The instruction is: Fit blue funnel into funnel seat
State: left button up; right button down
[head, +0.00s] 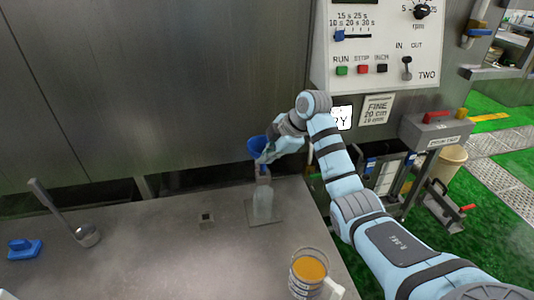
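The blue funnel (256,146) is at the upper middle of the head view, wide mouth up. A small blue part, which looks like its spout, shows below the fingers at the top of a pale grey upright post (262,203). This post on a flat square base looks like the funnel seat. My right gripper (266,157) reaches in from the right and appears shut on the funnel's side, just above the post. I cannot tell whether the spout is inside the seat or only over it. My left gripper is out of view.
A jug of orange material (309,270) stands at the front right of the grey table (150,255). A long-handled scoop (87,236) and a blue-handled item (24,249) are at left. A control panel (375,45) hangs behind my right arm. The table's middle is mostly clear.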

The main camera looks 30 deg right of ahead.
jog(key=shift+f+b, duration=0.9)
jog(key=shift+f, duration=1.5)
jog(key=c, duration=1.7)
grip_release()
jog(key=v, duration=1.2)
jog(key=shift+w, duration=0.1)
